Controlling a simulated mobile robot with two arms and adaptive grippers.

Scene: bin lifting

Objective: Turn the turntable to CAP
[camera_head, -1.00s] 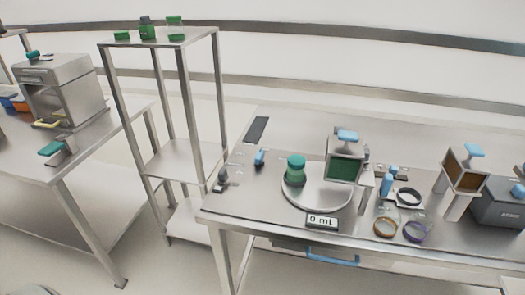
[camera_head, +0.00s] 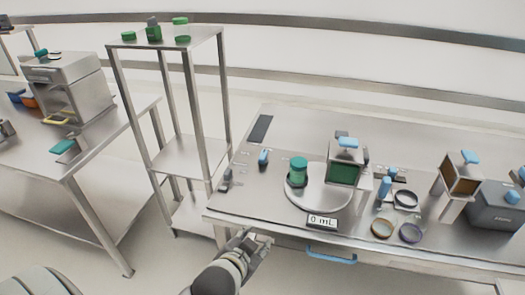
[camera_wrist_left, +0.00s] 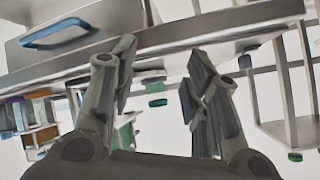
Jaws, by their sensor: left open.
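The turntable (camera_head: 322,196) is a round pale metal disc on the right table. A green bottle with a teal cap (camera_head: 299,172) stands upright at its left side. A box-shaped station with a dark green window (camera_head: 344,174) and a blue knob on top stands at the disc's right rear. A display (camera_head: 322,222) reading "0 mL" sits in front of the disc. My left gripper (camera_head: 258,241) is in front of the table's front edge, apart from the disc. In the left wrist view my left gripper (camera_wrist_left: 158,65) is open with nothing between its fingers. My right gripper is not in view.
The table edge (camera_wrist_left: 170,60) crosses the left wrist view beyond the fingers. A blue drawer handle (camera_head: 331,257) projects below the table front. Rings (camera_head: 382,228) lie right of the disc. A tall shelf (camera_head: 168,40) with green containers stands left.

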